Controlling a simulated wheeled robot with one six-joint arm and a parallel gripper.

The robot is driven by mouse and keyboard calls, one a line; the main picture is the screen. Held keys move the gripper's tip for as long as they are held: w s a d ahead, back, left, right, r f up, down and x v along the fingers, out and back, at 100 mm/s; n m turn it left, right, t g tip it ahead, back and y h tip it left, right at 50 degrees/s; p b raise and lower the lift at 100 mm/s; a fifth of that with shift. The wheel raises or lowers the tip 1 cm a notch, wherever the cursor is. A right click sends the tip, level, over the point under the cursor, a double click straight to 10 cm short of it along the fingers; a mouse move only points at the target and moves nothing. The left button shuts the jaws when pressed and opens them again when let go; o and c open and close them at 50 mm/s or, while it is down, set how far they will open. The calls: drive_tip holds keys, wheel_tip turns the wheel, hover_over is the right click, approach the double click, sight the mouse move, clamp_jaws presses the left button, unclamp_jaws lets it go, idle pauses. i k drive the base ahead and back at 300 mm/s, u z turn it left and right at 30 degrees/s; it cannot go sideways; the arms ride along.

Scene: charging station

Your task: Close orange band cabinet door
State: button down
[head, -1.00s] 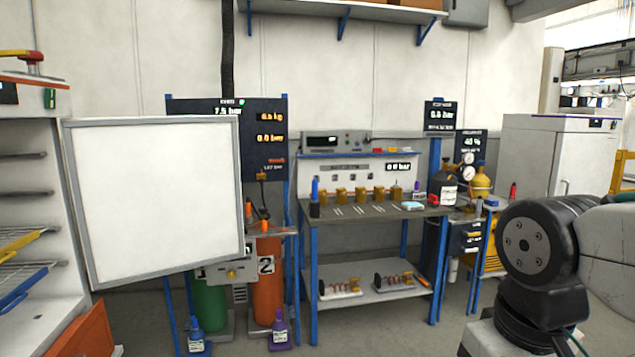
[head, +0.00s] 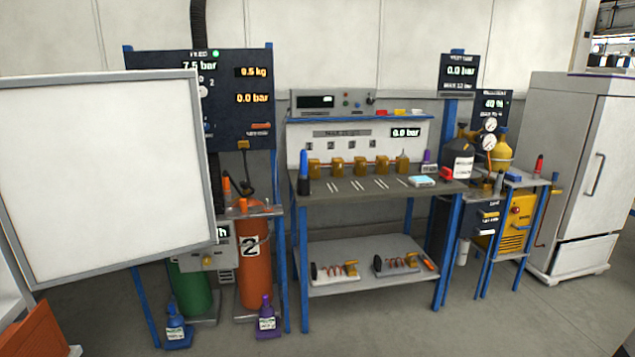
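A white cabinet door (head: 105,180) with a grey frame stands open at the left, its inner face towards me. It covers part of the gas station behind it. Only a small white part of its cabinet (head: 8,300) shows at the lower left edge; no orange band is visible on it now. My gripper is not in view, and neither is my arm.
An orange panel (head: 38,332) juts out at the lower left, below the door. Behind stand orange (head: 255,278) and green cylinders, bottles on the floor and a blue-legged workbench (head: 375,190). A white cabinet (head: 575,170) stands shut at the right. The front floor is clear.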

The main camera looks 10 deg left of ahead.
sight(103, 172)
drive_tip(key=z, duration=0.2)
drive_tip(key=i, duration=2)
drive_tip(key=u, duration=0.65)
drive_tip(key=i, duration=1)
drive_tip(key=u, duration=1.6)
drive_tip(key=i, duration=0.7)
drive_tip(key=u, duration=0.5)
